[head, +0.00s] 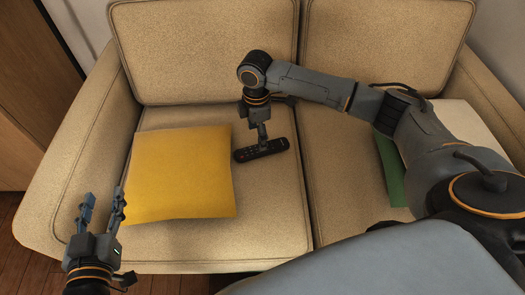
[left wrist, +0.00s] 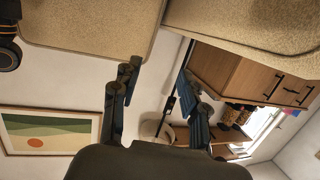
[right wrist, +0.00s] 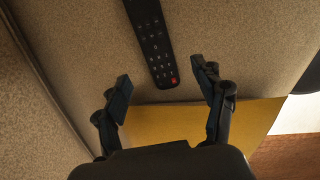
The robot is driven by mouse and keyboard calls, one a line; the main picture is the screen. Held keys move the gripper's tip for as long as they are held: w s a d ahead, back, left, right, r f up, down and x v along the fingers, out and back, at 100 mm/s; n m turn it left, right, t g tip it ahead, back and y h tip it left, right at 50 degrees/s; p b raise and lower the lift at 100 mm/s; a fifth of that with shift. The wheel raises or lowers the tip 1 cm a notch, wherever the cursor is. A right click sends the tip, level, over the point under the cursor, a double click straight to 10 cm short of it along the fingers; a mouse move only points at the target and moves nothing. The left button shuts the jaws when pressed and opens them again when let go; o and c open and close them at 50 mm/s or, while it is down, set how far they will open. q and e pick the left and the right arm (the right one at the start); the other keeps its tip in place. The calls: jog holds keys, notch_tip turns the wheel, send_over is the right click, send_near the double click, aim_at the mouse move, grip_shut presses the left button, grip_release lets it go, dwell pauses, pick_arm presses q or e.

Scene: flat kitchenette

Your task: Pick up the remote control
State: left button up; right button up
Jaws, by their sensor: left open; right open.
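The black remote control (head: 262,151) lies on the beige sofa's seat, just right of the yellow cushion. My right gripper (head: 263,140) is above the remote, pointing down. In the right wrist view my right gripper (right wrist: 160,84) is open and empty, with the remote's near end between the fingertips in the picture; I cannot tell the exact gap. My left gripper (head: 104,198) is open and empty in front of the sofa's left armrest; its fingers also show in the left wrist view (left wrist: 160,72).
The yellow cushion (head: 180,178) lies on the left seat of the sofa (head: 280,222). A green item (head: 391,172) and a pale cushion (head: 462,122) lie at the right, partly behind my right arm. The wooden furniture (head: 30,100) stands at the far left.

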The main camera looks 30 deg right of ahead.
aim_at(243, 155)
jog(key=shift+f, duration=0.85)
notch_tip(243, 155, down, 3)
jog(key=shift+w+r+b, duration=0.15)
jog(key=shift+r+b, duration=0.05)
jog(key=shift+b, duration=0.85)
notch_tip(243, 155, down, 2)
jog(key=shift+f+b, duration=0.15)
jog(key=shift+b, duration=0.35)
pick_arm(q)
notch_tip(243, 155, up, 14)
jog(key=s+d+t+h, duration=0.1)
jog(key=s+t+h, duration=0.1)
jog(key=t, duration=0.6)
jog(key=shift+s+d+f+t+h, duration=0.15)
jog(key=shift+d+f+t+h, duration=0.05)
jog(key=shift+t+h, duration=0.2)
pick_arm(e)
jog(key=shift+c, duration=0.4)
jog(key=c, duration=1.2)
jog(key=shift+d+r, duration=0.1)
jog(key=shift+r, duration=0.1)
